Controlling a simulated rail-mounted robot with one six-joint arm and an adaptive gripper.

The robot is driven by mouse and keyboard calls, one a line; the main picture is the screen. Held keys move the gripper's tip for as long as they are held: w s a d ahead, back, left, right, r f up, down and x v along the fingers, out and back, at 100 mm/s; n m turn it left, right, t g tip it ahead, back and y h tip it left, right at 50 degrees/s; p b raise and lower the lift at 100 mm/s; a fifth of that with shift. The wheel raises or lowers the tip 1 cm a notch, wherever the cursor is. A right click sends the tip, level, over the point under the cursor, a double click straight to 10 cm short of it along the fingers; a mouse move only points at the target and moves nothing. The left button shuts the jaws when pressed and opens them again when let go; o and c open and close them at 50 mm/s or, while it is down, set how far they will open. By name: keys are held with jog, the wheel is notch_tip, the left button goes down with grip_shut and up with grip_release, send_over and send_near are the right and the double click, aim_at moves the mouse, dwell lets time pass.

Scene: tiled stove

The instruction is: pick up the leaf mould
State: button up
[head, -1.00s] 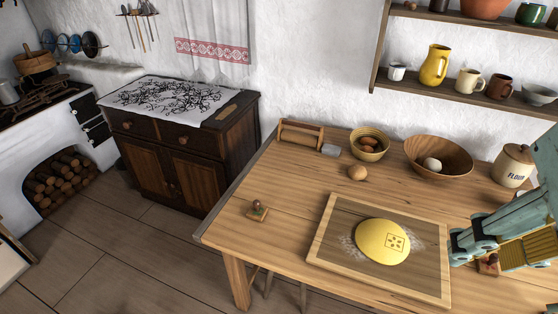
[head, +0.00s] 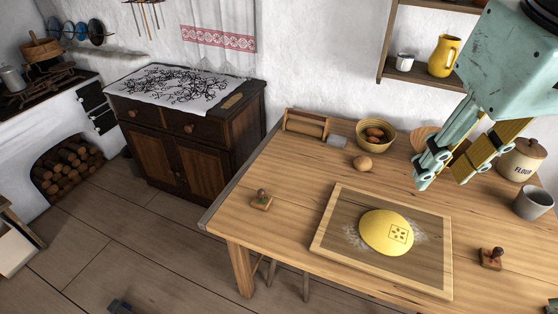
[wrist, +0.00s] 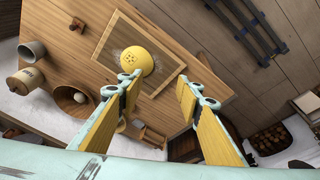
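Two small wooden moulds with knob handles stand on the table. One mould (head: 262,201) is near the left edge. The other mould (head: 491,258) is right of the dough board, and a small reddish-brown thing, seemingly this mould (wrist: 77,23), shows in the wrist view. Their pattern faces are hidden, so I cannot tell which is the leaf mould. Yellow dough (head: 386,232) bears a square stamped print with dots. My gripper (head: 443,178) hangs above the table's back right part, well right of the left mould. In the wrist view my gripper (wrist: 170,92) is open, with nothing between its fingers.
The dough lies on a framed board (head: 332,222). Behind are a wooden box (head: 306,123), an egg bowl (head: 376,140), a loose egg (head: 362,163), a flour jar (head: 523,160) and a grey cup (head: 533,202). The table's left front is clear around the left mould.

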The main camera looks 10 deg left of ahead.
jog(key=w+a+f+n+g, duration=0.1)
jog(key=w+a+f+n, duration=0.1)
jog(key=w+a, duration=0.35)
jog(key=w+a+f+n, duration=0.1)
jog(key=w+a+n, duration=0.1)
jog(key=w, duration=0.6)
jog(key=n+g, duration=0.2)
jog(key=n, duration=1)
send_over(261, 190)
notch_tip(261, 190, down, 31)
jog(key=shift+s+f+p, duration=0.15)
jog(key=shift+f+p, duration=0.05)
jog(key=shift+p, duration=0.1)
jog(key=shift+f, duration=0.1)
jog(key=shift+f+b, duration=0.45)
jog(key=shift+f, duration=3.75)
jog(key=shift+f, duration=0.1)
jog(key=shift+f+b, duration=0.4)
jog(key=shift+f, duration=2.1)
